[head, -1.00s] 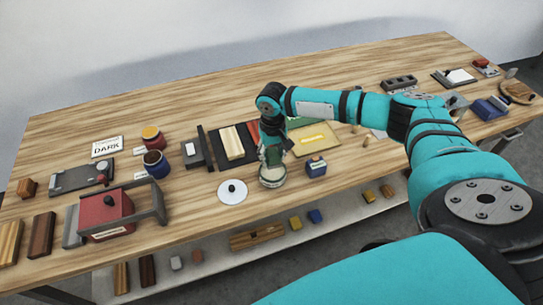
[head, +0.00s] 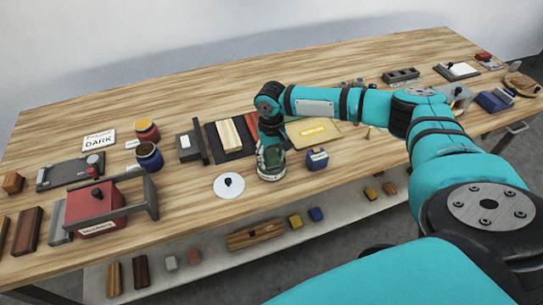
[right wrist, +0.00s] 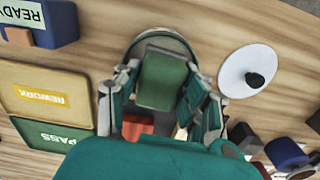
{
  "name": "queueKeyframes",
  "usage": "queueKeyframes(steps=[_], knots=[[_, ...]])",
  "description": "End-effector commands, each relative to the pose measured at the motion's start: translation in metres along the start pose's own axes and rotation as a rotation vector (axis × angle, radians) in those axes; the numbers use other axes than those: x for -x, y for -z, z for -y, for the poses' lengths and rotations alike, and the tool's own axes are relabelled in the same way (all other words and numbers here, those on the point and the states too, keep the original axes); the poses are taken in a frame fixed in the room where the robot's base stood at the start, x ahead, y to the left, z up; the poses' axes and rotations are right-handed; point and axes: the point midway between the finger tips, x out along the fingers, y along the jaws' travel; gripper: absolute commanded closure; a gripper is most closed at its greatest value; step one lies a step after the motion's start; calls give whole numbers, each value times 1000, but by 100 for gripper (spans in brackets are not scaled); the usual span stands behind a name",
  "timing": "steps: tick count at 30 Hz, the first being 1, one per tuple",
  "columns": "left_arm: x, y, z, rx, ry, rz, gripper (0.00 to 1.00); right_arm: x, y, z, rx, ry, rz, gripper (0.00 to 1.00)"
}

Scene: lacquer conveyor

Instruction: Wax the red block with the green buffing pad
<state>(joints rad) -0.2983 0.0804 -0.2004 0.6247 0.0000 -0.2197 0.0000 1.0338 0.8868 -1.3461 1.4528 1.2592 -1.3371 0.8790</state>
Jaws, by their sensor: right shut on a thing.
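My right gripper (head: 268,158) points down at the open round tin (head: 272,176) near the table's front edge. In the right wrist view my right gripper (right wrist: 162,78) is shut on the green buffing pad (right wrist: 163,82). The pad is over or inside the tin, whose rim (right wrist: 160,34) curves around its far side; contact with the contents is hidden. The red block (right wrist: 138,124) shows partly behind the gripper in the right wrist view. My left gripper is not in view.
The white lid (head: 229,186) with a black knob lies left of the tin. A blue box (head: 317,160) stands close on its right. Behind are the yellow REWORK tray (head: 313,131) and a light wood block (head: 230,135) on a dark mat. Jars (head: 149,158) stand farther left.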

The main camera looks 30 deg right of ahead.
Motion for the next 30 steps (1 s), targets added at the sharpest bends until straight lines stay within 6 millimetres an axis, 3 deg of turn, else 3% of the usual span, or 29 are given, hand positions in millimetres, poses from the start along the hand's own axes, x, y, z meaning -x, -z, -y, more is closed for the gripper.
queueKeyframes(steps=[30], knots=[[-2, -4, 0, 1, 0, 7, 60, -8, 0, 0, 0, 0, 0, 91]])
